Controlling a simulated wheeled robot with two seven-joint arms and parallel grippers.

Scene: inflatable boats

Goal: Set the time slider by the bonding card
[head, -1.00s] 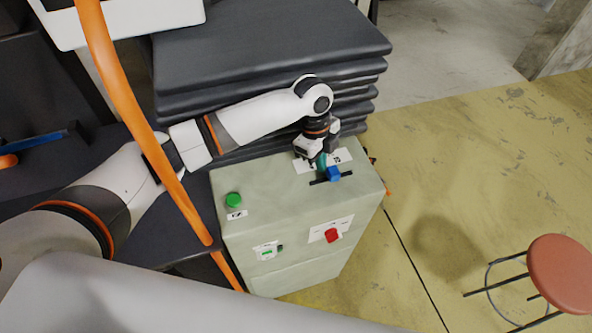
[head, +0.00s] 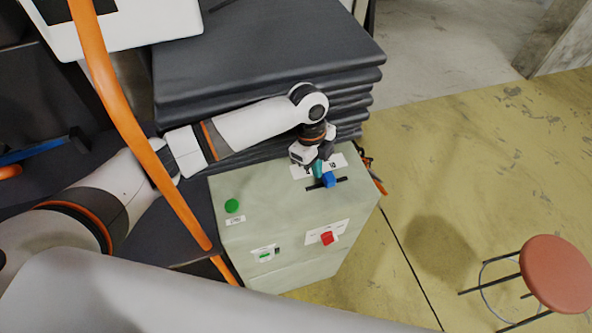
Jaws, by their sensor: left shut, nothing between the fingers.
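A pale green cabinet (head: 285,222) stands in the middle of the head view. On its top is a dark slot (head: 342,180) with a blue slider knob (head: 328,180) near the middle of it. White scale labels (head: 338,161) lie behind the slot, partly covered by my gripper. My left gripper (head: 318,168) points down just behind the blue knob, shut and empty. Its tips are at or very close to the knob; I cannot tell if they touch. I cannot make out a bonding card. My right gripper is not in view.
The cabinet also has a green button (head: 232,206), a red knob (head: 327,238) and a small green display (head: 265,256). A stack of dark folded sheets (head: 260,50) stands behind. A red-topped stool (head: 556,272) is at right. An orange hose (head: 135,115) crosses in front of my arm.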

